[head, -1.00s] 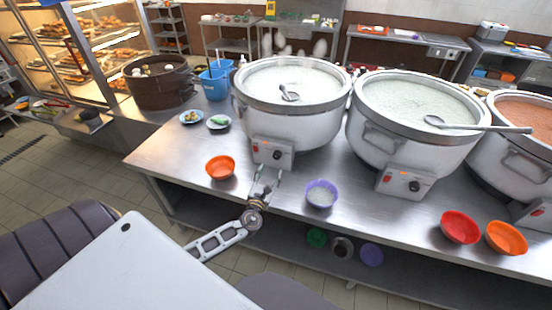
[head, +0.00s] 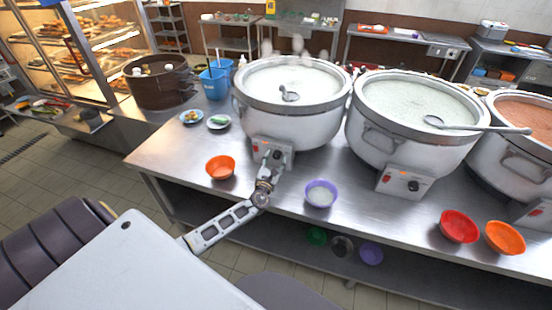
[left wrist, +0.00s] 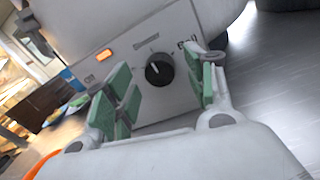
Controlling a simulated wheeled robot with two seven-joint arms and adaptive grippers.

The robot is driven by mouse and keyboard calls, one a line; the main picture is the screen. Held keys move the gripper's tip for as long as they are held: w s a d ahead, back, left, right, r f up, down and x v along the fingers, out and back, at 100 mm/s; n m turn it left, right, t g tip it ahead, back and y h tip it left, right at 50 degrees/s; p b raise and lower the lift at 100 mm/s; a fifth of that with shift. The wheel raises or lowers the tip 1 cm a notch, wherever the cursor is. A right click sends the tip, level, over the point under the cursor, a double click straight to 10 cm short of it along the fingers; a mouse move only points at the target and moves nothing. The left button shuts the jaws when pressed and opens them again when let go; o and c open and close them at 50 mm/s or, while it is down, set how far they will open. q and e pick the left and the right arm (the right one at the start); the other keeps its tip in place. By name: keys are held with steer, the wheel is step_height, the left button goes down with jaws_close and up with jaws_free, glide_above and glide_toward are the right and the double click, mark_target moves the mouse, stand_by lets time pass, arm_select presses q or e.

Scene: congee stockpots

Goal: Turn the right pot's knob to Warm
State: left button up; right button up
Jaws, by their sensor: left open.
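Three white pots stand in a row: a left pot (head: 292,122), a middle pot (head: 408,148) and a right pot (head: 510,155) cut by the frame edge. My left gripper (head: 270,164) is open in front of the left pot's control panel. In the left wrist view its green-padded fingers (left wrist: 165,92) stand apart on either side of that pot's black knob (left wrist: 159,70). Whether they reach around it I cannot tell. A word by the knob looks like "Boil". The middle pot's knob (head: 413,186) is clear of the grippers. My right gripper is not in view.
An orange bowl (head: 220,167) and a purple bowl (head: 320,193) flank my left gripper on the steel counter (head: 375,220). Red (head: 459,226) and orange (head: 505,238) bowls stand front right. A ladle (head: 475,126) extends past the middle pot's rim.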

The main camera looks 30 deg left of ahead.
arm_select(q)
steer(key=shift+x, duration=0.8)
steer(key=shift+w, duration=0.1)
steer(key=c, duration=1)
